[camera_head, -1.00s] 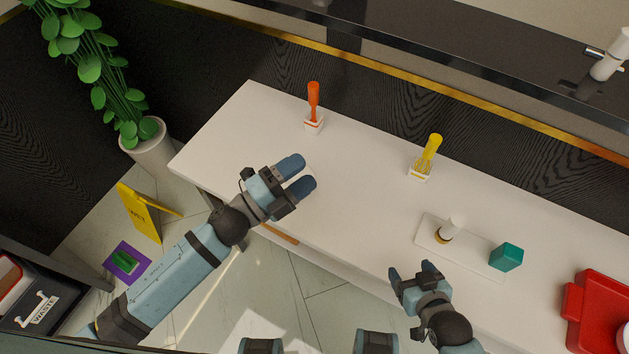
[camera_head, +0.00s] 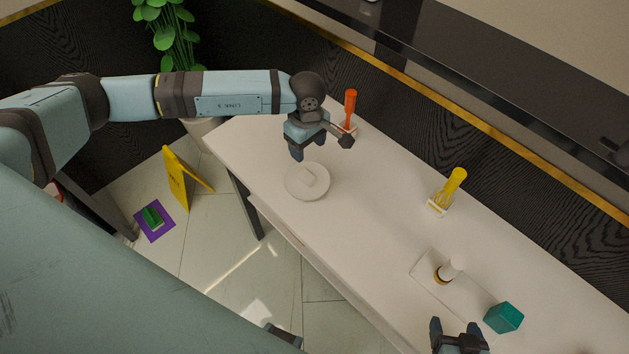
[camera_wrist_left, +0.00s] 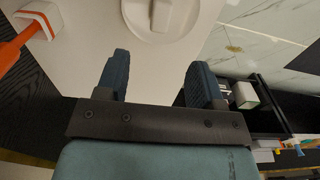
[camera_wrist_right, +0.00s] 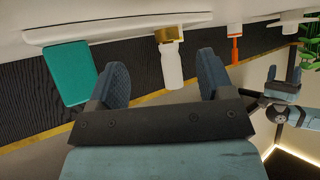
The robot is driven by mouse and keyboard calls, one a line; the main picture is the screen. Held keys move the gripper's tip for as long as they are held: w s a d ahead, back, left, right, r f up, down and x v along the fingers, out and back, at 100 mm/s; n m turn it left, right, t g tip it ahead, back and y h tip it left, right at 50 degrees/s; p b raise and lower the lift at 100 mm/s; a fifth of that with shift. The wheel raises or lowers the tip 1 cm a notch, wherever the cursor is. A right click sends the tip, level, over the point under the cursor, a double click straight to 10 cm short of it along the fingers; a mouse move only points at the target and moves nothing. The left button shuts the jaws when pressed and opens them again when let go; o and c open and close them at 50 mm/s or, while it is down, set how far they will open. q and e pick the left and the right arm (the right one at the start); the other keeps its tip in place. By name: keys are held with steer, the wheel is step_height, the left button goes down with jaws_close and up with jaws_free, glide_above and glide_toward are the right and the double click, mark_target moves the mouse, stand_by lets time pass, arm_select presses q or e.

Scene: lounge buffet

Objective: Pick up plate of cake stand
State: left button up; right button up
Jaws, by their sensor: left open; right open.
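A round white plate (camera_head: 293,189) with a small white block-like piece (camera_head: 309,176) on top lies on the white counter, and I take it for the cake stand's plate. It also shows at the top of the left wrist view (camera_wrist_left: 138,22), partly cut off. My left gripper (camera_head: 309,152) is open and empty, just behind the plate and apart from it; in the left wrist view the plate lies beyond the fingertips (camera_wrist_left: 160,72). My right gripper (camera_head: 457,328) is open and empty at the counter's front edge, near a white tray (camera_head: 428,268).
An orange-handled utensil in a holder (camera_head: 350,110) stands close to the left gripper. A yellow-handled utensil (camera_head: 452,185) stands farther right. A white bottle with a gold base (camera_head: 453,267) and a teal box (camera_head: 504,317) are by the tray. A yellow floor sign (camera_head: 178,181) stands below the counter.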

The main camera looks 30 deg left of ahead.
arm_select(q)
steer(key=p, duration=0.1)
glide_above(307, 174)
step_height(307, 174, down, 6)
steer(key=shift+d+f, duration=0.15)
arm_select(e)
steer(key=shift+r, duration=0.6)
arm_select(q)
steer(key=shift+f, duration=0.6)
arm_select(e)
steer(key=shift+d, duration=0.15)
arm_select(q)
step_height(307, 174, down, 4)
steer(key=shift+f+p, duration=0.15)
steer(key=shift+p, duration=0.75)
arm_select(e)
steer(key=shift+r, duration=0.75)
arm_select(q)
steer(key=shift+f, duration=0.45)
arm_select(e)
steer(key=shift+d, duration=0.1)
arm_select(q)
steer(key=shift+a, duration=0.2)
steer(key=c, duration=1.1)
